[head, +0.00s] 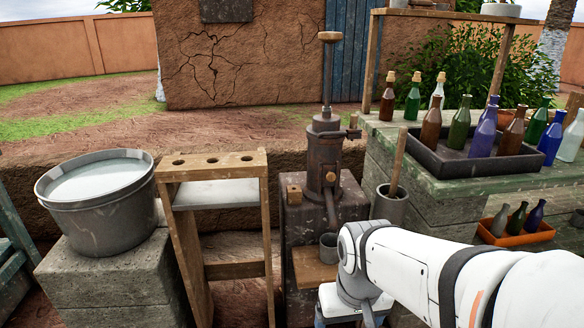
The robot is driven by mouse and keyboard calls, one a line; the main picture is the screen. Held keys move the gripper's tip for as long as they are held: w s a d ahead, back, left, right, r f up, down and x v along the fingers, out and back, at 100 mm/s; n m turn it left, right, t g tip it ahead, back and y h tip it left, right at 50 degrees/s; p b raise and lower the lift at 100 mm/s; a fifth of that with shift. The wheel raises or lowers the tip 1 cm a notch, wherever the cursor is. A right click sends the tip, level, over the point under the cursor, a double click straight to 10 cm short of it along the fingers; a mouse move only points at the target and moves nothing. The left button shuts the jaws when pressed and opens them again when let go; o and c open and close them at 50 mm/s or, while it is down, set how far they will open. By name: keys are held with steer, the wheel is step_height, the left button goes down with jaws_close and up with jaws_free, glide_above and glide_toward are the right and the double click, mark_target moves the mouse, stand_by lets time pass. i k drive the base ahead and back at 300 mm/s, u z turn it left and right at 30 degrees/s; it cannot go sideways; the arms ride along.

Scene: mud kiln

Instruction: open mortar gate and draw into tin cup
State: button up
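A dark, rusty metal dispenser (325,160) with a tall wooden-topped plunger rod stands on a stone block in the middle. A curved spout comes down its front, with a small brass-coloured round fitting above it. A small wooden block (293,193) sits at its left side, and a short lever-like part (353,134) sticks out at its upper right. I cannot tell which part is the gate. A small grey tin cup (329,246) stands upright below the spout on a wooden ledge (312,270). My white arm reaches in from the lower right; its fingertips are out of frame.
A grey bucket of pale liquid (98,188) stands left on a block. A wooden rack with holes (213,163) is beside the dispenser. A grey pot with a wooden handle (390,205) stands right. Bottles in a dark tray (450,172) and an orange tray (522,236) are further right.

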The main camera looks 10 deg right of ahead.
mark_target(328, 176)
steer(key=z, duration=1.7)
steer(key=k, duration=1.05)
steer(key=u, duration=1)
steer(key=i, duration=1)
steer(key=u, duration=0.05)
